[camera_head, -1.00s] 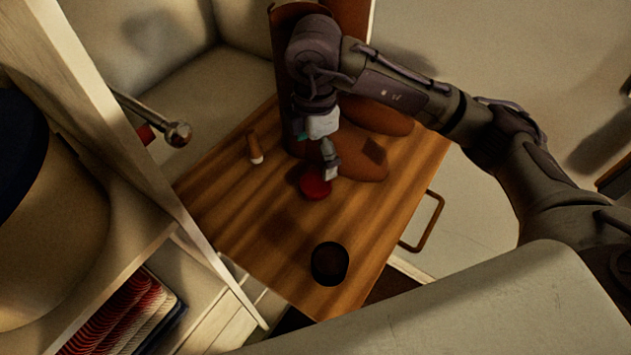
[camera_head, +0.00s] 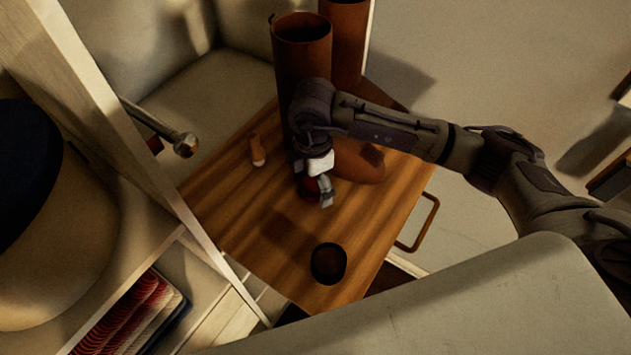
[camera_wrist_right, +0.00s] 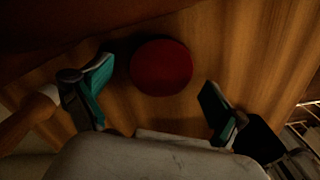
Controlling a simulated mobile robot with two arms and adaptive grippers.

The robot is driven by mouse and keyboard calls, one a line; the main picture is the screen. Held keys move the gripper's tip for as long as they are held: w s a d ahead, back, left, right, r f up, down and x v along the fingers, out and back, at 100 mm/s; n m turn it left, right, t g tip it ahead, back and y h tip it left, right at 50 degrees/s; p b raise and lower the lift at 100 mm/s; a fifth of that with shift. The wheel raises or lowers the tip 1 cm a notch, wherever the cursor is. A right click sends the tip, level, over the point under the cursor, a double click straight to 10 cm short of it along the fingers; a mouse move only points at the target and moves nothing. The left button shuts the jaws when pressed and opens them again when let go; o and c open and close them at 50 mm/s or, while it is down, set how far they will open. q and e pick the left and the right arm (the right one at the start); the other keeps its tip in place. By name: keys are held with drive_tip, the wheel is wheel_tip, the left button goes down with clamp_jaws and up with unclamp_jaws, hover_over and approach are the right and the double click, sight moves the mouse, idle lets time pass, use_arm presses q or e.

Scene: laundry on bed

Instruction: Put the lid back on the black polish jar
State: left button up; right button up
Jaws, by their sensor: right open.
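The black polish jar (camera_head: 328,263) stands open on the striped wooden surface, near its front corner. A round red disc, which looks like the lid (camera_wrist_right: 161,67), lies on the wood behind the jar. In the head view the lid (camera_head: 309,187) is mostly hidden by my right gripper (camera_head: 325,194). In the right wrist view my right gripper (camera_wrist_right: 152,105) is open and empty, with its teal-padded fingers apart on either side of the lid's near edge. It does not touch the lid. My left gripper is not in view.
Tall brown boots (camera_head: 303,65) stand at the back of the wooden surface, close behind my right gripper. A small brush-like object with a wooden handle (camera_head: 256,148) lies at the left. A metal handle (camera_head: 424,222) juts from the right edge. The wood around the jar is clear.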

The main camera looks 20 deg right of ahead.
sight(314, 186)
drive_tip(key=shift+f, duration=0.1)
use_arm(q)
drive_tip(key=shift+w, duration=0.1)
use_arm(e)
drive_tip(key=c, duration=0.9)
drive_tip(key=shift+w+r+b, duration=0.1)
drive_tip(key=shift+r+b, duration=0.35)
drive_tip(key=shift+r, duration=0.25)
wheel_tip(314, 186, up, 3)
drive_tip(key=shift+d+f+b, duration=0.1)
drive_tip(key=shift+f+b, duration=0.05)
drive_tip(key=shift+b, duration=0.5)
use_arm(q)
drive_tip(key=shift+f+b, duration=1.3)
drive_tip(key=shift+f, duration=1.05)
use_arm(e)
drive_tip(key=shift+s+d+r, duration=1.15)
drive_tip(key=shift+s+d, duration=0.2)
drive_tip(key=shift+s, duration=0.05)
drive_tip(key=shift+s+d+r, duration=1.2)
drive_tip(key=shift+s+d, duration=0.1)
drive_tip(key=shift+s, duration=0.15)
drive_tip(key=shift+s+d+r, duration=1.15)
drive_tip(key=shift+s+d, duration=0.2)
drive_tip(key=shift+s, duration=0.05)
